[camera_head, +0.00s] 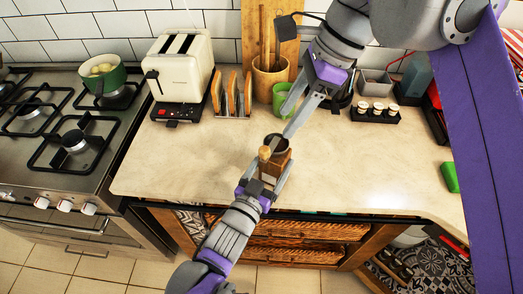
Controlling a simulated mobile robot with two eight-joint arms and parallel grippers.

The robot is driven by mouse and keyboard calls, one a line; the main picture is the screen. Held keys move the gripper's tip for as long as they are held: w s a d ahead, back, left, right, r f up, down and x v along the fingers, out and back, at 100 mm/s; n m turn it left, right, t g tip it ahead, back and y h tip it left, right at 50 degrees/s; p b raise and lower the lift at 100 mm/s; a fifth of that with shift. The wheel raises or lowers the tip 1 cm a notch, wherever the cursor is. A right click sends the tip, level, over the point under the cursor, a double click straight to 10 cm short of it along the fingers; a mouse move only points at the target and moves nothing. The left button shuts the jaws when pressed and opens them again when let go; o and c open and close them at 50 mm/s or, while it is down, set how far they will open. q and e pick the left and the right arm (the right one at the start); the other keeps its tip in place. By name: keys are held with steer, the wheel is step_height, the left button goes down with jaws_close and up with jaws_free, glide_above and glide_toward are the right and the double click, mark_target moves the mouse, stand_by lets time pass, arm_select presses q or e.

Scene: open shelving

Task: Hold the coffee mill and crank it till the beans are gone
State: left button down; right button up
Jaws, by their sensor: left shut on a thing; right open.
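The coffee mill (274,163) is a small brown wooden box with a dark bowl-like top and a light wooden crank knob on its left side. It is at the front part of the counter. My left gripper (269,178) comes from below, with its fingers on both sides of the mill's body, shut on it. My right gripper (292,130) reaches down from the upper right and is open. Its fingertips are just above the mill's top, to the right of the knob; I cannot tell whether they touch the mill. The beans cannot be made out.
A green mug (281,100) stands just behind my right fingers. Behind are a toast rack (232,96), a white toaster (181,65) and a wooden utensil pot (269,75). A rack of small jars (376,112) stands right. The counter (185,165) is clear left and right of the mill.

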steer(key=w+d+f+m+y, duration=0.2)
steer(key=d+f+m, duration=0.15)
steer(key=f, duration=0.45)
steer(key=m+t+y, duration=0.3)
steer(key=t+y, duration=0.4)
steer(key=y, duration=0.3)
glide_toward(270, 145)
steer(key=s+a+r, duration=0.2)
steer(key=s, duration=0.1)
steer(key=x, duration=1.2)
steer(key=shift+r+t, duration=0.3)
steer(key=shift+r, duration=0.05)
steer(key=shift+s+n, duration=0.15)
steer(key=shift+n, duration=0.1)
jaws_close()
